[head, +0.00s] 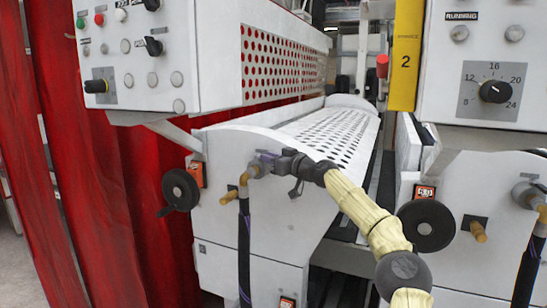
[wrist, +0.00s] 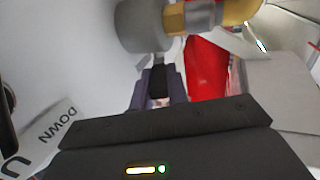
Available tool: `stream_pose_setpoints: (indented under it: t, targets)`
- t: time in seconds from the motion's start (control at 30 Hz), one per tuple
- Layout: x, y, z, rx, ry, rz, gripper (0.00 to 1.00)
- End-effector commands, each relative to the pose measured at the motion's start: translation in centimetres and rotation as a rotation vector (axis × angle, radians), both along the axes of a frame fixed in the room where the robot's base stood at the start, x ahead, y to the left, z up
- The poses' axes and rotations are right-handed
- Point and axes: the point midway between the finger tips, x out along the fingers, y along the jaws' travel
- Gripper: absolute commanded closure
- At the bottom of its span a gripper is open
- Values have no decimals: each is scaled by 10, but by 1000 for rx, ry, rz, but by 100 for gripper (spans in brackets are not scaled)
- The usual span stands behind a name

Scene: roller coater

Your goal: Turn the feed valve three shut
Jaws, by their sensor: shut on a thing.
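A feed valve with a grey round body (head: 254,169) and brass fittings sits on the white front of the left machine unit, with a dark hose hanging below it. No number three can be read on it. My gripper (head: 266,160) reaches the valve from the right. In the wrist view, the valve's grey body (wrist: 140,27) and brass fitting (wrist: 176,20) are at the top. Below them the purple-grey fingers of my gripper (wrist: 158,90) are shut on a small dark piece, seemingly the valve's handle. Its exact angle is mostly hidden by the fingers.
A black handwheel (head: 181,189) is left of the valve and another handwheel (head: 428,225) is right of my arm. A second valve (head: 527,193) is at the far right. A control panel (head: 135,55) hangs above left. Red curtains (head: 90,170) stand at left.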

Motion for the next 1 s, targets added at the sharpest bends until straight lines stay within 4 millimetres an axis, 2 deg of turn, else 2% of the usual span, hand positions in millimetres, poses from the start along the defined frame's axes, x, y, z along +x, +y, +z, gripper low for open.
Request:
stream_pose_setpoints:
  t: [0.2,0.23,0.33,0.73,1.0]
  targets:
    - [0,-1,3,3,-5,-6,100]
    - [0,-1,3,3,-5,-6,80]
    - [0,-1,3,2,-4,-5,62]
    - [-3,-5,0,2,-2,-5,62]
    - [-26,-27,-3,1,-3,-8,62]
